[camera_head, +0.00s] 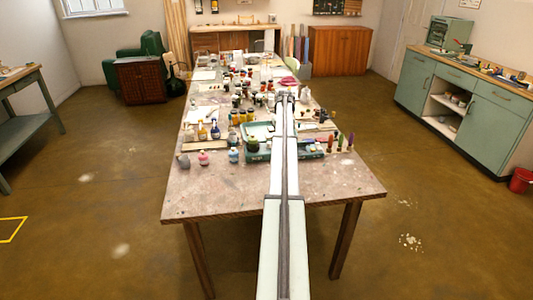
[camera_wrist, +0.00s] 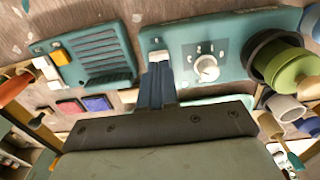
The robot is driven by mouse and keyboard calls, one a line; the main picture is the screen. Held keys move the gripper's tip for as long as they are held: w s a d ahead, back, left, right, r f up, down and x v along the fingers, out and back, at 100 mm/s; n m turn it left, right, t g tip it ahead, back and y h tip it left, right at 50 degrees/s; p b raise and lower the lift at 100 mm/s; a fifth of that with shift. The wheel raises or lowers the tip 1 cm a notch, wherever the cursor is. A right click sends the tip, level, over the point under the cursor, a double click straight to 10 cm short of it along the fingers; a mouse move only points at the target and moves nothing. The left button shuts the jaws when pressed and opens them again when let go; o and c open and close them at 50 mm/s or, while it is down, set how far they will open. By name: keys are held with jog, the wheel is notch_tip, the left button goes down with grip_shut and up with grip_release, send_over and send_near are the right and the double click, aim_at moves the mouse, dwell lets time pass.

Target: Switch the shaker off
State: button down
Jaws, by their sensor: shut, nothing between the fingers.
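A teal box (camera_wrist: 226,38), which looks like the shaker, fills the upper right of the wrist view. In the head view my arm hides this spot.
A second teal box (camera_wrist: 88,58) with a grille, a yellow button (camera_wrist: 61,55) and a white switch lies to the left. Red and blue pads and orange-tipped tools lie near it. The long table (camera_head: 215,195) is crowded with bottles and jars; its front end is clear.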

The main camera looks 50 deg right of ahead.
jog(key=shift+f, duration=0.85)
dwell(0.5)
jog(key=shift+r, duration=3.55)
